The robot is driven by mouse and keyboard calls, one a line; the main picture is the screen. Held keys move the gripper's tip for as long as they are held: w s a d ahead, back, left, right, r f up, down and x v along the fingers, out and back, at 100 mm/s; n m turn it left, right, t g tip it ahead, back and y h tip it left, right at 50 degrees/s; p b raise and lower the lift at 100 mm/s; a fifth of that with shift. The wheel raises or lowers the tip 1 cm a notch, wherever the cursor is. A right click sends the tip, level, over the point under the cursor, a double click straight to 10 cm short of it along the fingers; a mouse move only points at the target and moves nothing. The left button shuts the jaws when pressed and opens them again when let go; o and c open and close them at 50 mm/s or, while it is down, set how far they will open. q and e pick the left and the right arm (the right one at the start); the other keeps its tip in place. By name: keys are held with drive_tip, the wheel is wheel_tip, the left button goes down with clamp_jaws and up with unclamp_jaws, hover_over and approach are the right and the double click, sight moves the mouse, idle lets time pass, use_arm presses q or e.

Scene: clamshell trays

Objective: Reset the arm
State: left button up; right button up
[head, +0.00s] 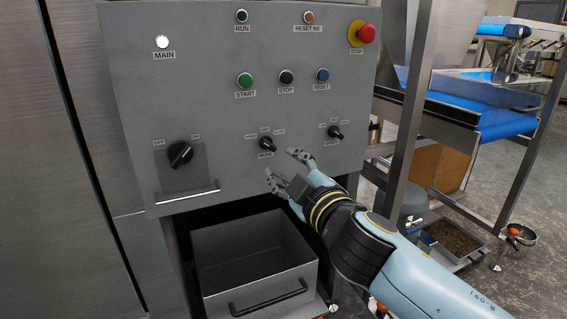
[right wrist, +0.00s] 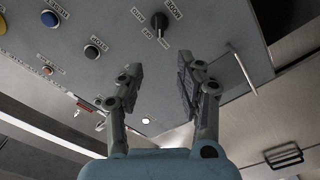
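My right arm (head: 375,245) reaches in from the lower right in the head view. Its gripper (head: 283,165) is open and empty, in front of the lower part of the grey control panel (head: 210,80), just below the MODE knob (head: 267,143). In the right wrist view the two fingers of the right gripper (right wrist: 157,88) are spread apart with nothing between them. The same MODE knob (right wrist: 159,20) shows beyond the fingertips. I cannot tell how far the fingertips are from the panel. My left gripper is in neither view.
The panel carries a second knob (head: 335,132), a main switch (head: 180,154), several push buttons and a red emergency stop (head: 366,34). An open grey drawer (head: 255,262) lies below. A metal post (head: 402,130) and a blue conveyor (head: 500,120) stand at right.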

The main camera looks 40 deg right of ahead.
idle(0.4)
drive_tip(key=s+f+m+g, duration=0.1)
drive_tip(key=s+f+g, duration=0.25)
drive_tip(key=f, duration=0.85)
drive_tip(key=s+f+m+g+y, duration=0.15)
drive_tip(key=s+f, duration=0.25)
drive_tip(key=f, duration=0.7)
drive_tip(key=s+f+g, duration=0.3)
drive_tip(key=s+f, duration=0.1)
drive_tip(key=f, duration=0.8)
drive_tip(key=s+f+m+g, duration=0.1)
drive_tip(key=s+f+g, duration=0.2)
drive_tip(key=s+f, duration=0.3)
drive_tip(key=s+f+m+g+y, duration=0.1)
drive_tip(key=s+f, duration=0.5)
drive_tip(key=s, duration=1)
drive_tip(key=s+a+f+m+g, duration=0.1)
drive_tip(key=s+f+m+g, duration=0.1)
drive_tip(key=s+f+g, duration=0.2)
drive_tip(key=s+f, duration=0.3)
drive_tip(key=s, duration=0.4)
drive_tip(key=shift+g+y, duration=0.35)
drive_tip(key=shift+g, duration=0.05)
drive_tip(key=shift+m, duration=0.25)
drive_tip(key=shift+c, duration=0.2)
